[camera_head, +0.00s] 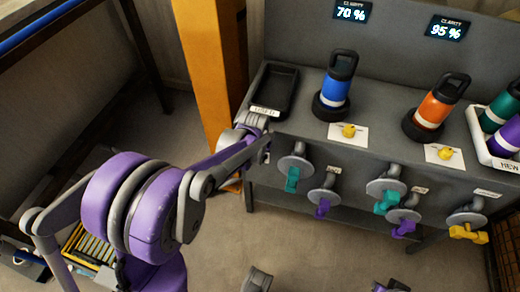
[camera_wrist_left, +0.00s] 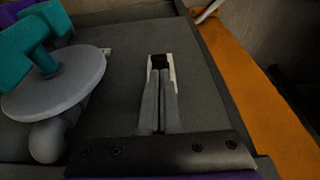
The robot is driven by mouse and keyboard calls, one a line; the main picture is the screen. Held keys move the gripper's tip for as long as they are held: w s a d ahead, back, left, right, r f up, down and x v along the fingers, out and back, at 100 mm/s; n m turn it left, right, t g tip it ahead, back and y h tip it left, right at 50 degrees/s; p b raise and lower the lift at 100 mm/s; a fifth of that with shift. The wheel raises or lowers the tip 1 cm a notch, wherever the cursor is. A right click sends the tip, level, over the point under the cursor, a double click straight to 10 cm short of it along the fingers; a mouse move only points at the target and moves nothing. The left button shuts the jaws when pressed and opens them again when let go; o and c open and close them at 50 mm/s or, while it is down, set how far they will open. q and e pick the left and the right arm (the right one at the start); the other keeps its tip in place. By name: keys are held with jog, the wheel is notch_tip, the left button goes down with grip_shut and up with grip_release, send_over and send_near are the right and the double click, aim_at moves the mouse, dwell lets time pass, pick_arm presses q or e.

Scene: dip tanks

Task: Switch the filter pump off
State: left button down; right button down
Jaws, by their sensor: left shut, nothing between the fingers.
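My left gripper (camera_head: 266,146) is at the left end of the bench's front face, below the empty dark tray. In the left wrist view the gripper (camera_wrist_left: 160,76) is shut and empty, its fingers pointing at a small white plate with a dark piece (camera_wrist_left: 160,62) on the grey panel. The fingers cover most of this plate. I cannot tell whether it is the filter pump's switch, how it is set, or whether the fingertips touch it. My right gripper is not recognisable in either view.
A teal-handled valve (camera_head: 292,175) is just right of the gripper; purple (camera_head: 323,202) and yellow (camera_head: 468,232) handles are further along. Above stand a blue bottle (camera_head: 336,88), an orange bottle (camera_head: 437,106) and the dark tray (camera_head: 273,88). An orange post (camera_head: 212,70) is at left.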

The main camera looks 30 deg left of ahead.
aim_at(261, 160)
pick_arm(q)
jog(key=shift+x, duration=0.9)
jog(key=shift+s+d+f+t+b, duration=0.1)
jog(key=shift+s+f+t+b, duration=0.1)
jog(key=shift+s+t+b, duration=0.35)
jog(key=shift+s+f+t+y, duration=0.1)
jog(key=shift+f+t+y, duration=0.2)
jog(key=shift+t, duration=0.45)
jog(key=t+b, duration=0.1)
jog(key=s+f+t+b, duration=0.1)
jog(key=t+b, duration=0.1)
jog(key=shift+s+d+f+y, duration=0.2)
jog(key=shift+d+f+y, duration=0.05)
jog(key=shift+f+y, duration=0.15)
jog(key=shift+w+r, duration=0.1)
jog(key=shift+w+a+r, duration=0.2)
jog(key=shift+w+r, duration=0.1)
jog(key=shift+w, duration=0.3)
